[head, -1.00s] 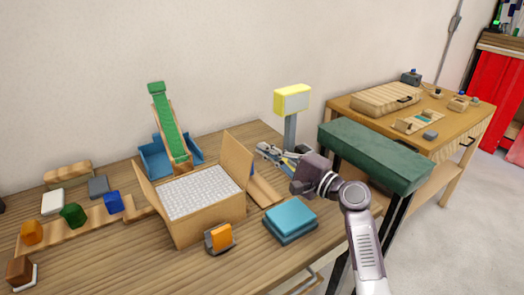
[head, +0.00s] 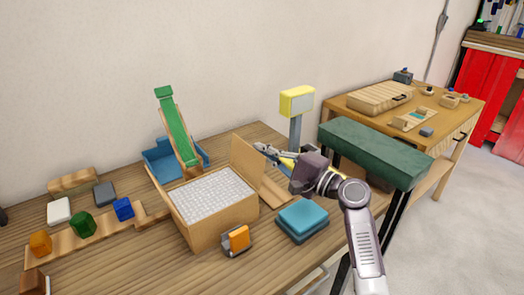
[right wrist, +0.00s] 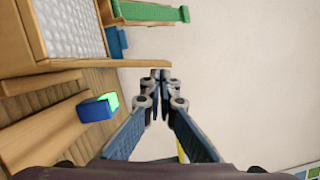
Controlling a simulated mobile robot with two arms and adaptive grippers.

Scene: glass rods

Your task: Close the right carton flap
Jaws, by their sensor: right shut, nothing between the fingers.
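The open carton (head: 214,222) stands on the table, filled with a white bumpy layer. Its right flap (head: 245,162) stands up at the right side, tilted slightly outward. Its left flap shows only as a thin edge. My right gripper (head: 262,148) is shut and empty, with its fingertips just right of the right flap near its top; I cannot tell whether they touch. My left gripper is not in view.
A green slide (head: 176,130) with a blue bin (head: 160,165) stands behind the carton. A yellow-topped post (head: 297,102) stands behind my right gripper. An orange object (head: 236,240) and teal stack (head: 303,219) sit in front. Colored blocks (head: 82,224) lie left.

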